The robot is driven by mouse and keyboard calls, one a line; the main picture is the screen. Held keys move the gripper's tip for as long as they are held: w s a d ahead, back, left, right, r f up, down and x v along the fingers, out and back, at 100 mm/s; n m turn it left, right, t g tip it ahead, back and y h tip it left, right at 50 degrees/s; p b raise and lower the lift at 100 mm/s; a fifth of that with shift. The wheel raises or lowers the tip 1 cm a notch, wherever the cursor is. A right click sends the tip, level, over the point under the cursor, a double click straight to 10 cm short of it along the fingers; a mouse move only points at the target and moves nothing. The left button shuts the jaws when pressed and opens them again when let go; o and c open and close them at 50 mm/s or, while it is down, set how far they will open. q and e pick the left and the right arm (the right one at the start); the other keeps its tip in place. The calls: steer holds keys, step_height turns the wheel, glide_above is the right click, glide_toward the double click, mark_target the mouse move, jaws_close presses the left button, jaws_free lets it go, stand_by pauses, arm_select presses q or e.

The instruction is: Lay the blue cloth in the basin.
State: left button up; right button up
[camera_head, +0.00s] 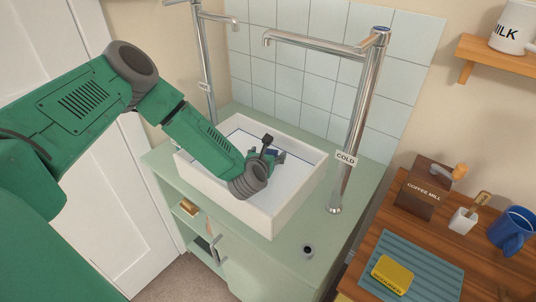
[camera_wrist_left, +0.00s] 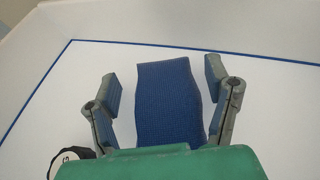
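The white basin (camera_head: 284,201) stands on the pale green counter, and my left arm reaches into it from the left. My left gripper (camera_head: 270,152) is low inside the basin. In the left wrist view the blue cloth (camera_wrist_left: 168,100) lies over the white basin floor (camera_wrist_left: 265,110), which has a blue line around it. The left gripper (camera_wrist_left: 163,84) is open, with one finger on each side of the cloth and a gap at both sides. The cloth's near end is hidden behind the green gripper body. In the head view the gripper mostly hides the cloth. My right gripper is not in view.
Two tall metal taps rise behind and beside the basin, the right one (camera_head: 359,120) labelled COLD. A small dark round item (camera_head: 308,250) is on the counter front. The wooden table at right holds a coffee mill (camera_head: 421,192), blue mug (camera_head: 511,231) and yellow sponge (camera_head: 392,274) on a ribbed mat.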

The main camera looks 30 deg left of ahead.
arm_select(q)
steer(key=shift+d+r, duration=0.15)
steer(key=shift+r, duration=0.1)
steer(key=v, duration=0.6)
steer(key=shift+s+d+r+p, duration=0.1)
steer(key=shift+s+d+p, duration=0.05)
steer(key=shift+s+p, duration=0.15)
steer(key=shift+s+r, duration=0.1)
steer(key=shift+s, duration=0.25)
steer(key=shift+d, duration=0.1)
